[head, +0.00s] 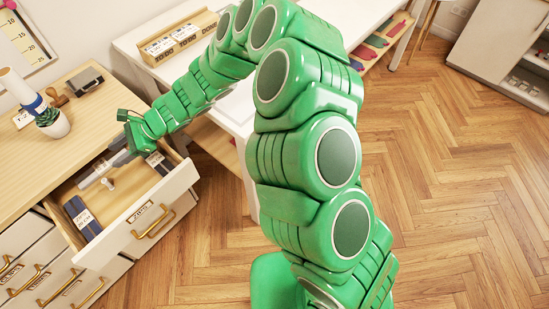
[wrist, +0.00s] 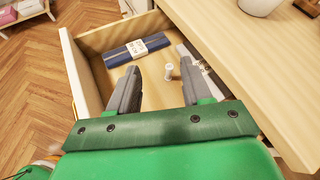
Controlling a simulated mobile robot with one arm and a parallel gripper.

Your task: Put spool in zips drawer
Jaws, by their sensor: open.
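The zips drawer (head: 125,205) is pulled open from the wooden-topped cabinet; its front carries a small label and a brass handle. A small white spool (wrist: 168,71) stands on the drawer floor in the wrist view; it also shows as a small white shape in the head view (head: 108,184). My gripper (wrist: 155,75) is open and over the drawer, its two grey fingers apart with the spool visible between and just beyond their tips. Nothing is held. In the head view the fingers (head: 103,168) point down-left into the drawer.
The countertop (head: 60,150) holds a potted succulent (head: 52,122) and a stamp (head: 57,97). A white table (head: 235,105) stands behind my arm. Floor at right is clear.

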